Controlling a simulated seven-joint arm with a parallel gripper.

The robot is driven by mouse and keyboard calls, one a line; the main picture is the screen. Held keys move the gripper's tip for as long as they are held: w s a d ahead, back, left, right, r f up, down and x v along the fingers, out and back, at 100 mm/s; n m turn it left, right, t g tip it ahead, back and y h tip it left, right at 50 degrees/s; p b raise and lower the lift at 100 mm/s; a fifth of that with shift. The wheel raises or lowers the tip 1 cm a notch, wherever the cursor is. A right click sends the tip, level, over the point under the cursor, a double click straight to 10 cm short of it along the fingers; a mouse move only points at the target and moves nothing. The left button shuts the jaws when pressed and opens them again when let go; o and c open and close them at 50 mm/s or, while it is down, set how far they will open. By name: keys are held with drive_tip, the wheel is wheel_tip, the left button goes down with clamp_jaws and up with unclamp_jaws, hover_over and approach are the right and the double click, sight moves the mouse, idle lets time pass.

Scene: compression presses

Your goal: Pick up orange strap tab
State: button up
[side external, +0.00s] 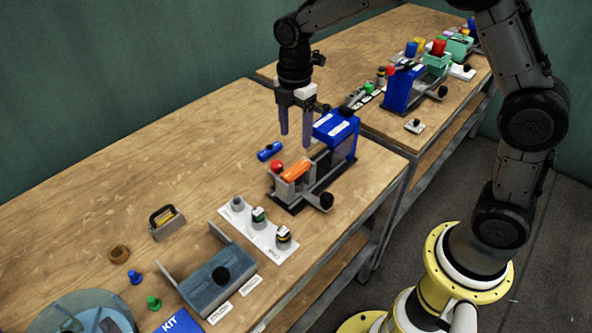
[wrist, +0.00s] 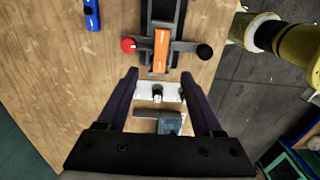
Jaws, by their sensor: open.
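The orange strap tab (side external: 296,171) lies across the grey clamp part of a small press (side external: 325,178) on the near table. It also shows in the wrist view (wrist: 161,50), long side up and down, beyond my fingertips. My gripper (side external: 295,138) is open and empty, pointing down above the table behind the press. In the wrist view its two dark fingers (wrist: 160,74) are spread wide, with nothing between their tips touching them. The tab is apart from both fingers.
The press has a blue block (side external: 336,130), a red ball knob (side external: 277,166) and a black knob (side external: 326,201). A blue cylinder (side external: 269,151) lies left of it. A white plate with several knobs (side external: 262,230) and a grey box (side external: 218,277) stand nearer.

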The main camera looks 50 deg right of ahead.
sight(296, 168)
wheel_tip(296, 168, down, 9)
drive_tip(key=shift+f, duration=0.2)
clamp_jaws()
idle(0.6)
